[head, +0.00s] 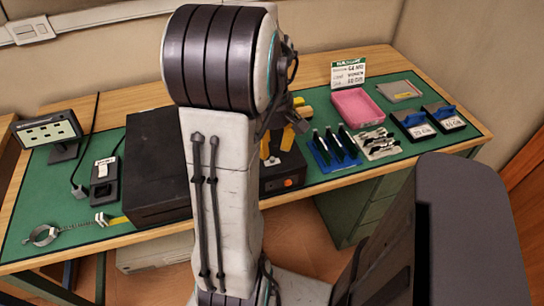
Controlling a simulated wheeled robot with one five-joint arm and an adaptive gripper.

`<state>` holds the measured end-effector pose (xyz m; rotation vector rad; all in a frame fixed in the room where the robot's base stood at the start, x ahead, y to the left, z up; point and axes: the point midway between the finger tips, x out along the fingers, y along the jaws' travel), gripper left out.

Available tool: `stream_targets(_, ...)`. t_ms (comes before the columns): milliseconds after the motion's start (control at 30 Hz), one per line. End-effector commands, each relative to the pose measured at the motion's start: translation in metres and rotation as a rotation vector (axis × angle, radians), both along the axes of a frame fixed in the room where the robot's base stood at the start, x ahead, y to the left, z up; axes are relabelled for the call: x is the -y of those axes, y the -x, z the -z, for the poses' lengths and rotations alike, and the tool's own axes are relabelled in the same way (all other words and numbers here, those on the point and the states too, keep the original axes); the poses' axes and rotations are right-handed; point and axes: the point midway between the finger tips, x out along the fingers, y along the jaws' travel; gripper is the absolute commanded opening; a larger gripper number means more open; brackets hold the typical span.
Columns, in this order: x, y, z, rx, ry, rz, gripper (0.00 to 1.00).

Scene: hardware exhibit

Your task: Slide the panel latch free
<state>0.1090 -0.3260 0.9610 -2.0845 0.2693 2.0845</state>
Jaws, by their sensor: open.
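My arm stands upright in the middle of the head view and hides much of the bench behind it. My gripper (281,134) shows only in part, just right of the arm's upper link, above the back of the black case; its jaws are open, and I see nothing held in them. The black case (155,160) sits on the green mat, its middle covered by my arm. Its right part shows a small orange piece (288,183) on the front. I cannot make out for certain which part is the panel latch. Whether my gripper touches the case cannot be told.
The green mat (75,215) also bears a small display (47,132), a ring clamp (43,236), a blue tool tray (335,155), a pink tray (357,107) and black-and-blue blocks (443,117). A sign card (348,70) stands behind. Drawers (375,205) are below right.

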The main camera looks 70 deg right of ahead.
Motion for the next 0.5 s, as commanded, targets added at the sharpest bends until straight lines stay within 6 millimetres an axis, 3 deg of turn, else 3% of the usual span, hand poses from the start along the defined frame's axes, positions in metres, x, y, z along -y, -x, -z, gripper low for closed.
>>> stream_targets(200, -0.001, 0.000, 0.028, 0.000, -0.003, 0.002, 0.37)
stream_targets(500, 0.000, 0.000, 0.046, 0.000, -0.001, 0.002, 0.37)
